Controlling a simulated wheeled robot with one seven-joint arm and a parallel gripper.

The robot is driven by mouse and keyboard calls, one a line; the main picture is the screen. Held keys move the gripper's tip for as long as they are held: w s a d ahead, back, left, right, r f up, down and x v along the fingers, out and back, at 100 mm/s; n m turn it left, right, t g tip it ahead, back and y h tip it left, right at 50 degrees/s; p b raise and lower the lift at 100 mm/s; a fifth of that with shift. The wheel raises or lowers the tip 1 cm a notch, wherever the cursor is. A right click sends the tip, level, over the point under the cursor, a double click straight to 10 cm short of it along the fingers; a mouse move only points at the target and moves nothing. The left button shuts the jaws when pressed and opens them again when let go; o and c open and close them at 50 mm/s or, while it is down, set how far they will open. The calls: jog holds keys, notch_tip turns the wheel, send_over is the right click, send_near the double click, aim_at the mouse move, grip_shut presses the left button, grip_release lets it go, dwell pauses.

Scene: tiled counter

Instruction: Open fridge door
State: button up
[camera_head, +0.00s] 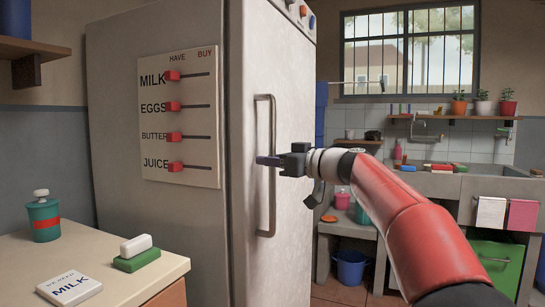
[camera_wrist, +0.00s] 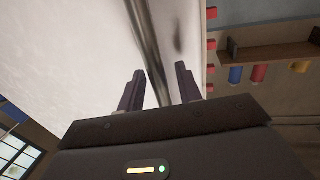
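The fridge (camera_head: 160,130) stands at the left centre of the head view, and its door (camera_head: 285,110) looks closed. A long vertical metal handle (camera_head: 272,205) runs down the door near its left edge. My gripper (camera_head: 264,160) is at the middle of the handle, reaching in from the right. In the wrist view, my gripper (camera_wrist: 160,70) is open, with its two dark fingers apart. The handle bar (camera_wrist: 147,40) passes between the fingers, with a visible gap on both sides. The pale door surface (camera_wrist: 70,60) lies beyond it. Whether the fingers touch the door is unclear.
A counter (camera_head: 120,260) on the left holds a green jar (camera_head: 43,218), an eraser-like block (camera_head: 136,258) and a milk note (camera_head: 68,288). A shopping board (camera_head: 190,120) is on the fridge side. A sink counter (camera_head: 440,182) and blue bucket (camera_head: 350,267) stand at right.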

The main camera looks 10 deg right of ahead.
grip_shut()
dwell(0.4)
